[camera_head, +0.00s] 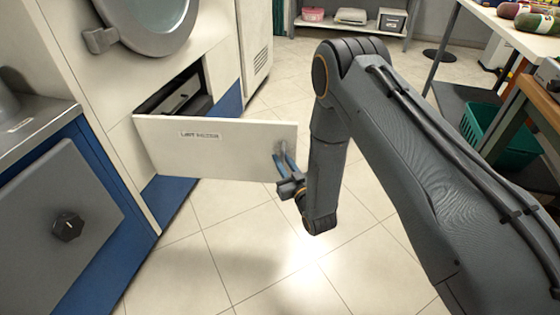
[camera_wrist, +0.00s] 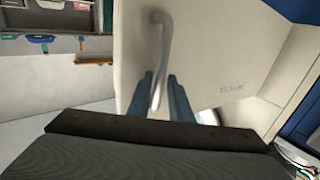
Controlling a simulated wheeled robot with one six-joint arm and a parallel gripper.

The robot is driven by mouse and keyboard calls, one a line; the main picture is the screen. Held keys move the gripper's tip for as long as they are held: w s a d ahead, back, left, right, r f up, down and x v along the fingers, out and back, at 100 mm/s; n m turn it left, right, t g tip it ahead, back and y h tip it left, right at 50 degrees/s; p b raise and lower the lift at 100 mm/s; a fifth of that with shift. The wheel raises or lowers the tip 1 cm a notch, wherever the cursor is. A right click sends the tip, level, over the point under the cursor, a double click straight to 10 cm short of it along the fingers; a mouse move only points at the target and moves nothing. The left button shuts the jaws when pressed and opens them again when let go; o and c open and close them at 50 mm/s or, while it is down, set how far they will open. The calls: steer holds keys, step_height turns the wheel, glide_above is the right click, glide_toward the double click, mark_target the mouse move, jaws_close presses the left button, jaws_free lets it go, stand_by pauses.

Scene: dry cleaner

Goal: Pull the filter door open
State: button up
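The filter door (camera_head: 222,149) is a white panel with a small printed label, on the front of the cream and blue machine. It stands swung out from its opening (camera_head: 178,95), which shows a dark recess. A grey bar handle (camera_head: 280,150) is near the door's free edge; the handle also shows in the wrist view (camera_wrist: 161,50). My gripper (camera_head: 285,163) is at this handle. In the wrist view, its two blue fingers (camera_wrist: 161,88) stand on either side of the bar, apart, with a narrow gap visible beside it. Whether a finger touches the bar is unclear.
The machine's round door (camera_head: 150,20) is above the opening. A grey panel with a black knob (camera_head: 68,227) is at the lower left. A green basket (camera_head: 498,135) sits under the table at right. Tiled floor (camera_head: 240,240) is clear in front of the door.

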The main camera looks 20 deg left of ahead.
steer(key=v, duration=0.7)
steer(key=shift+s+d+p, duration=0.3)
steer(key=shift+p, duration=0.1)
